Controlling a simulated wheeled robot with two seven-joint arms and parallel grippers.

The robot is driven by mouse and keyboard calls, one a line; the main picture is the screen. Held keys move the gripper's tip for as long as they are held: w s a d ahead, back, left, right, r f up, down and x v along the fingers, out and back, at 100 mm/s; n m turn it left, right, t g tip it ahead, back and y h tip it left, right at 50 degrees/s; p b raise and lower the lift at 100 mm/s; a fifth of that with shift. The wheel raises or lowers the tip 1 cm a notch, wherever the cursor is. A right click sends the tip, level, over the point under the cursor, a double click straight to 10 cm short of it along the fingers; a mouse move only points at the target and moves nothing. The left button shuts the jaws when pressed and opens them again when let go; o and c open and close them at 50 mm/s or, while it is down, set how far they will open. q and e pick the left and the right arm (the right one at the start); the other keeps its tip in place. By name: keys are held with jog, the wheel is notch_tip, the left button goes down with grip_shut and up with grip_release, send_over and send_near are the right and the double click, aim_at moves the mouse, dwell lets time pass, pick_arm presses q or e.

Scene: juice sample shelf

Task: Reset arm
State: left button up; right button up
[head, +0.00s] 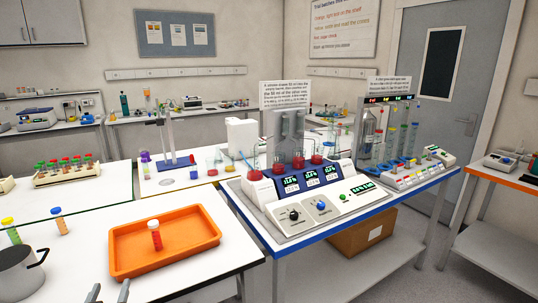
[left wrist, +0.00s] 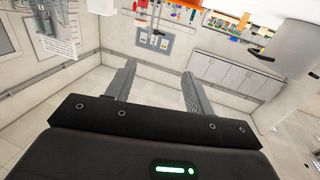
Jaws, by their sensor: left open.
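My left gripper (head: 108,292) shows only as two dark fingertips at the bottom edge of the head view, in front of the orange tray. In the left wrist view my left gripper (left wrist: 158,70) has its two grey fingers spread wide with nothing between them. That view is turned over, with furniture along its top edge and bare wall and floor beyond the fingers. My right gripper is in neither view.
A grey pot (head: 18,272) stands at the table's left front, near yellow-capped (head: 11,232) and blue-capped (head: 60,222) tubes. A tube rack (head: 62,172) is behind. A machine with several red-filled beakers (head: 322,205) stands on the blue-edged table at right. White table behind the tray is partly clear.

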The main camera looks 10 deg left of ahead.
pick_arm(q)
jog(key=s+d+f+m+g+h, duration=0.5)
jog(key=s+d+f, duration=0.3)
jog(key=d+f, duration=0.45)
jog(key=s+d+f+m+g+h, duration=0.1)
jog(key=s+d+f+g, duration=0.35)
jog(key=s, duration=0.25)
jog(key=s+d+f+m+g+h, duration=0.1)
jog(key=s+d+f+g, duration=0.3)
jog(key=s, duration=0.3)
notch_tip(320, 180, down, 25)
jog(key=s+a, duration=0.1)
jog(key=a, duration=0.1)
jog(key=s+a+f+g, duration=0.2)
jog(key=s+f, duration=1.4)
jog(key=s, duration=0.1)
jog(key=shift+a+f, duration=0.3)
jog(key=shift+a, duration=0.1)
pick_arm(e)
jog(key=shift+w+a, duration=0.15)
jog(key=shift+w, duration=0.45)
